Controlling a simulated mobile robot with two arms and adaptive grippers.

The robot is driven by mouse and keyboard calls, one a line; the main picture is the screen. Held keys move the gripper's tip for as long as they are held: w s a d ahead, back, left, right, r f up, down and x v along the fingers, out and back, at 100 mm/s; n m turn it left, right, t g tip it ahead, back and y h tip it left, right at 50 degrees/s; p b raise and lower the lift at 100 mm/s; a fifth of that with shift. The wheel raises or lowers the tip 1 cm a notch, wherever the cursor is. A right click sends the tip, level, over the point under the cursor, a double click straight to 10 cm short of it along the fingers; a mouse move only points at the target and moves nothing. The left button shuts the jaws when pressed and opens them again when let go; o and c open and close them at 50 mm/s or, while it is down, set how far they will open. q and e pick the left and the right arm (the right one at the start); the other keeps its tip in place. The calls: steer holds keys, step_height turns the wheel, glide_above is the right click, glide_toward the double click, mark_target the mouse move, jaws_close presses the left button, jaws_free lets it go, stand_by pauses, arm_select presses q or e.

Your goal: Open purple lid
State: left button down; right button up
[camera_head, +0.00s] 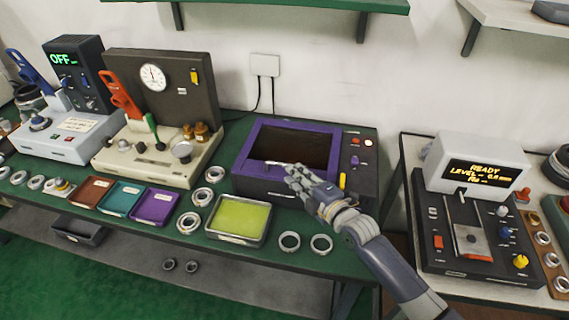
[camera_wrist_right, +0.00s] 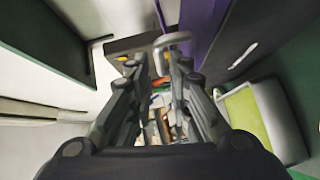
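The purple lid (camera_head: 253,140) is a purple frame around a dark window on top of a dark box. It looks closed. A small pale handle (camera_head: 272,162) sits along its front edge. My right gripper (camera_head: 290,175) is at the front edge of the lid, just right of the handle. In the right wrist view, the fingers (camera_wrist_right: 158,65) are apart, with a gap between them. The grey handle loop (camera_wrist_right: 172,40) lies just beyond the fingertips there, and part of the purple frame (camera_wrist_right: 201,22) shows beside it. I cannot tell whether they touch. My left gripper is not in view.
A tray with a yellow-green pad (camera_head: 240,219) stands in front of the box. Metal rings (camera_head: 289,241) lie near it. Brown, teal and purple trays (camera_head: 155,205) are to the left. A gauge machine (camera_head: 160,110) stands left of the box. Another table with a display device (camera_head: 480,170) is right.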

mark_target(284, 165)
steer(key=shift+x, duration=3.3)
steer(key=shift+c, duration=0.3)
jaws_close()
